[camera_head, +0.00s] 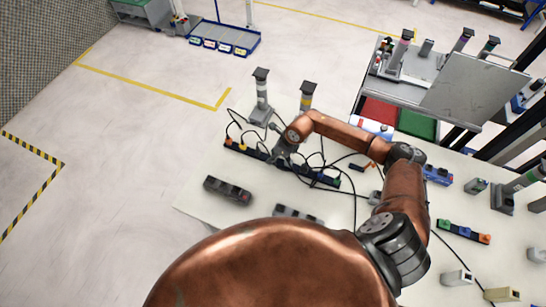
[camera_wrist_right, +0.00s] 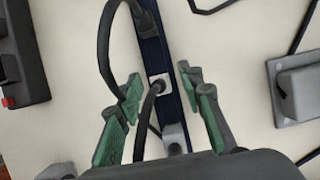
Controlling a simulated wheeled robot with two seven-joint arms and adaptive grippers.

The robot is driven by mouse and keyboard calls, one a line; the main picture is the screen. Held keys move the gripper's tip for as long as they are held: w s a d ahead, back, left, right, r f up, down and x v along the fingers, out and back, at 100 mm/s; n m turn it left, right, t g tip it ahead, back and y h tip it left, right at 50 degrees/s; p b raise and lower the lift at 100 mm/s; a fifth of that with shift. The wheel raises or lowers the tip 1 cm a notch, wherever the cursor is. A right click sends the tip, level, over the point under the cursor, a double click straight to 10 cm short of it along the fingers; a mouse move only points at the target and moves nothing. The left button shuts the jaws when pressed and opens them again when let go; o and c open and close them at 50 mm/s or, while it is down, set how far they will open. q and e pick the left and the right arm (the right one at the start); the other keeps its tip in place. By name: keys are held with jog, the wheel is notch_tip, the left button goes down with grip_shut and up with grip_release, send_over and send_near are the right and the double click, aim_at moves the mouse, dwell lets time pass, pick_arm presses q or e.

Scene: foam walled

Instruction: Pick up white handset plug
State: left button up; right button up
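The white handset plug (camera_wrist_right: 160,86) is small and square, with a black cable running back from it. It sits on a long dark blue strip (camera_wrist_right: 149,50). My right gripper (camera_wrist_right: 160,82) is open above the strip, with one green-padded finger on each side of the plug and a gap on both sides. In the head view my right gripper (camera_head: 284,151) is over the strip (camera_head: 318,179) on the white table; the plug cannot be made out there. My left gripper is not in view.
Black cables loop around the strip. A dark grey box (camera_head: 228,189) lies at the table's left. Two signal-lamp posts (camera_head: 262,97) (camera_head: 306,97) stand behind the strip. A grey block (camera_wrist_right: 297,88) lies to the right in the wrist view. The table's left edge is bare.

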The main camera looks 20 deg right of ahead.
jog(key=shift+c, duration=0.4)
grip_shut()
jog(key=shift+r, duration=0.1)
